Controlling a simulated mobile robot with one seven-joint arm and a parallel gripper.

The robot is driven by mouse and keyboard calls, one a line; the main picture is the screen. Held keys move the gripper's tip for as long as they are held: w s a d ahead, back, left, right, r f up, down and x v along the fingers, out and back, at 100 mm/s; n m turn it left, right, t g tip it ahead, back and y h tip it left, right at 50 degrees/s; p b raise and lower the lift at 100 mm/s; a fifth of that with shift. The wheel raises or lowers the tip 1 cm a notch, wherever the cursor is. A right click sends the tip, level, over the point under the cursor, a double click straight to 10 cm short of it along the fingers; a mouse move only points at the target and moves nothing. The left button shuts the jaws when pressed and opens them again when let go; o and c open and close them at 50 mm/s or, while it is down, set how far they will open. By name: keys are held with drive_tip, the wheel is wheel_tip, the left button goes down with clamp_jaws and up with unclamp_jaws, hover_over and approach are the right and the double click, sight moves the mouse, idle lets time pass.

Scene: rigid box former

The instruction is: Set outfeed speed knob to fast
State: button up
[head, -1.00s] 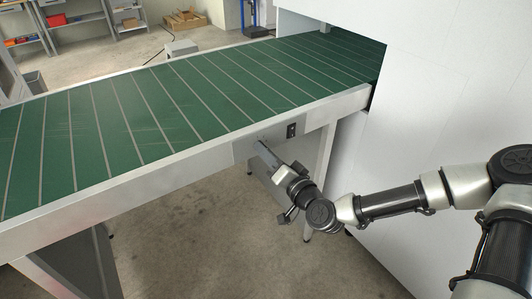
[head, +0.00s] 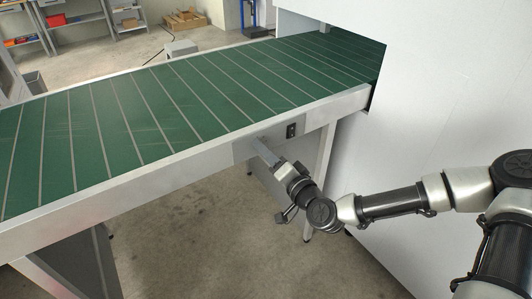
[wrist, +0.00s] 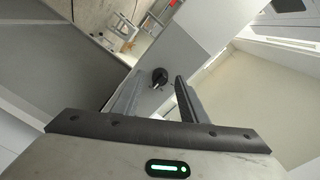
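The outfeed speed knob is a small round black knob (wrist: 160,75) with a pale mark, on a grey panel (wrist: 152,100) in the wrist view. My gripper (wrist: 160,82) is open, with one finger on each side of the knob in that view. Gaps show between the knob and both fingers, and I cannot tell whether the tips reach its depth. In the head view my gripper (head: 260,146) is at the panel (head: 242,150) on the conveyor's side rail, and it hides the knob. The knob's setting is too small to read.
A black switch plate (head: 291,130) sits on the rail right of my gripper. The green conveyor belt (head: 150,110) runs above the rail into a large white machine housing (head: 440,110) on the right. Open floor (head: 200,240) lies below the conveyor.

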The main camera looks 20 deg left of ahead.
drive_tip(key=p+v, duration=0.6)
drive_tip(key=v, duration=1.1)
drive_tip(key=shift+d+p, duration=0.25)
drive_tip(key=shift+p, duration=0.1)
